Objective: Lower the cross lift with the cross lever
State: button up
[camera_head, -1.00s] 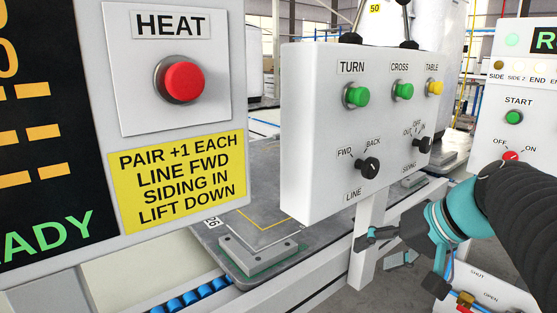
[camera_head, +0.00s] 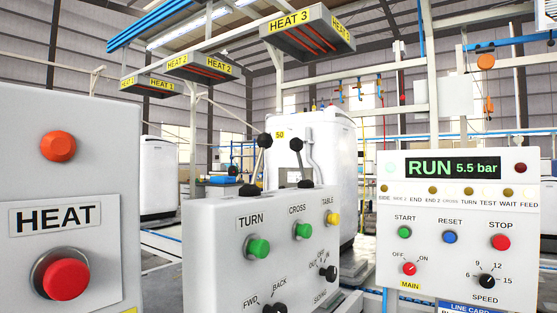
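A grey control box (camera_head: 215,270) stands in the middle, with labels TURN, CROSS and TABLE on its front. Two levers with black ball knobs rise from its top. One lever (camera_head: 260,160) leans right behind the TURN label. The other lever (camera_head: 299,161) stands nearly upright above the CROSS label, so it seems to be the cross lever; neither lever has a readable label of its own. A green button (camera_head: 303,231) sits below CROSS. I cannot make out the cross lift. My gripper is out of view.
A HEAT panel (camera_head: 30,270) with a red button (camera_head: 67,280) fills the left. At right, a panel (camera_head: 400,285) reads RUN 5.5 bar and has START, RESET and STOP buttons. A large white machine (camera_head: 340,150) stands behind the box. HEAT 3 hood (camera_head: 300,30) hangs overhead.

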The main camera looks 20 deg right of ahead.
aim_at(296, 144)
jog(key=u, duration=1.8)
jog(key=k, duration=1.3)
jog(key=z, duration=1.55)
jog(key=i, duration=0.5)
jog(key=z, duration=0.15)
